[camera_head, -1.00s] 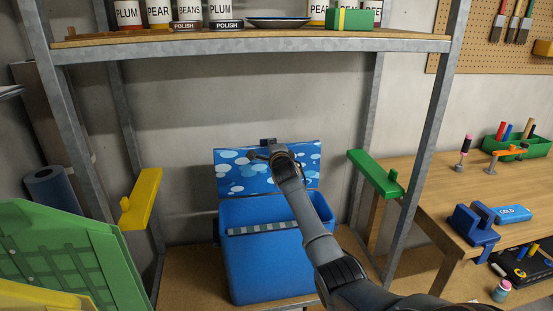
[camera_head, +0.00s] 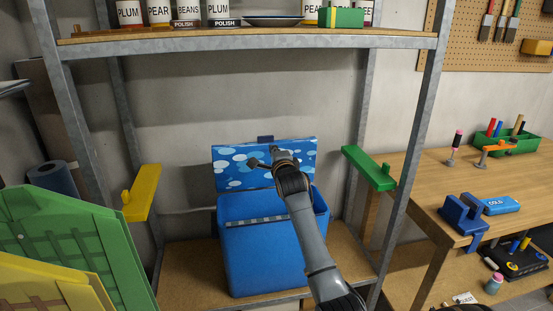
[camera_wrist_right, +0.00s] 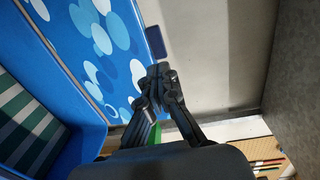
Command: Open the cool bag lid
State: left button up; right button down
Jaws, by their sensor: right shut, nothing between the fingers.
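The blue cool bag (camera_head: 262,262) stands on the lower shelf board. Its lid (camera_head: 232,172), blue with white and pale blue spots, is raised and stands upright along the back, against the wall side. A dark tab (camera_head: 265,139) shows at the lid's top edge. The bag's mouth is open and a grey striped lining shows inside. My right gripper (camera_head: 262,160) is in front of the lid, shut and empty. In the right wrist view its fingertips (camera_wrist_right: 161,74) overlap the lid's edge below the tab (camera_wrist_right: 160,41); touching I cannot tell. My left gripper is not in view.
Grey rack posts flank the bag, with a yellow bracket (camera_head: 142,194) left and a green bracket (camera_head: 370,168) right. An upper shelf (camera_head: 250,42) carries cans. A green crate (camera_head: 68,238) stands at left, a workbench (camera_head: 420,185) at right.

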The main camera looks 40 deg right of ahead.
jog(key=shift+v, duration=1.7)
jog(key=shift+f, duration=0.1)
